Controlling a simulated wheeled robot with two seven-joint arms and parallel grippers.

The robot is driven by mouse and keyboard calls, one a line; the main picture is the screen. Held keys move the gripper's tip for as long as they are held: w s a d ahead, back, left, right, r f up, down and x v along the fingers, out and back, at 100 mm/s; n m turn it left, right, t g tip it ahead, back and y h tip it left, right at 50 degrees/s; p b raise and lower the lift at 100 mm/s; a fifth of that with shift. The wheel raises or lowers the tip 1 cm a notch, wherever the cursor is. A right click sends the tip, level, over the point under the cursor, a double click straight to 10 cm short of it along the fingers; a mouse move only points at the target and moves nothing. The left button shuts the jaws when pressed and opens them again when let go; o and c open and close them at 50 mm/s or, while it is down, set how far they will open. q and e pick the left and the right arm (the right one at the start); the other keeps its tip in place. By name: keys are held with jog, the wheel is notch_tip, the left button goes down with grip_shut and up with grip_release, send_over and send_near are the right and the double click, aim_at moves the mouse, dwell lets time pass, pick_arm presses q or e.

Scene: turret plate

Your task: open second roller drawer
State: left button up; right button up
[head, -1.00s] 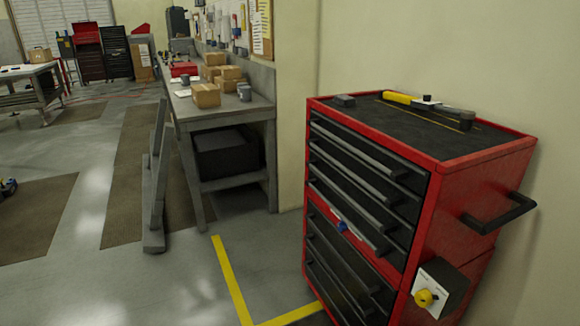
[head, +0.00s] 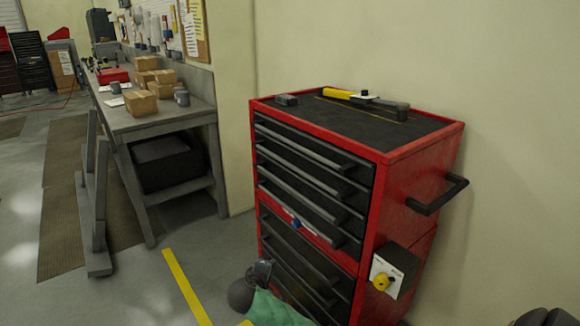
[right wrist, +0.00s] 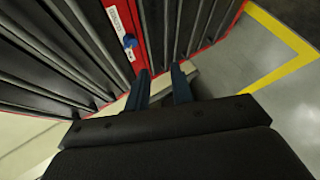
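The red tool cabinet (head: 405,185) stands against the wall in the head view. Its front has a stack of dark drawers with long grey bar handles, all flush and closed. A red band with a label and blue knob (head: 296,224) divides the upper drawers from the lower roller drawers (head: 300,265). The lowest part is cut off or hidden by a part of my arm. In the right wrist view, my right gripper (right wrist: 160,86) is open and empty, its two fingers apart in front of the drawer fronts near the blue knob (right wrist: 130,41). My left gripper is not visible.
A side handle (head: 437,195) and a switch box with a yellow knob (head: 382,281) stick out from the cabinet's right side. A grey workbench (head: 150,122) with boxes stands at left. Yellow tape (head: 186,287) marks the open floor in front.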

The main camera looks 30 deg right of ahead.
jog(key=w+d+r+t+h, duration=0.1)
jog(key=w+d+r+h, duration=0.3)
jog(key=w+d+r, duration=0.45)
jog(key=h+p, duration=0.1)
jog(key=h, duration=0.3)
send_near(291, 166)
jog(key=w+f+x, duration=0.1)
jog(key=x, duration=0.3)
pick_arm(q)
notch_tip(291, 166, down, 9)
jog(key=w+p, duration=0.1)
jog(key=p, duration=0.1)
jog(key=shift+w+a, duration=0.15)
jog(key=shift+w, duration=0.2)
pick_arm(e)
jog(key=x, duration=0.6)
jog(key=shift+d+r, duration=0.15)
jog(key=shift+d, duration=0.1)
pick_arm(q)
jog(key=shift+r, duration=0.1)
pick_arm(e)
jog(key=shift+c, duration=0.4)
grip_shut()
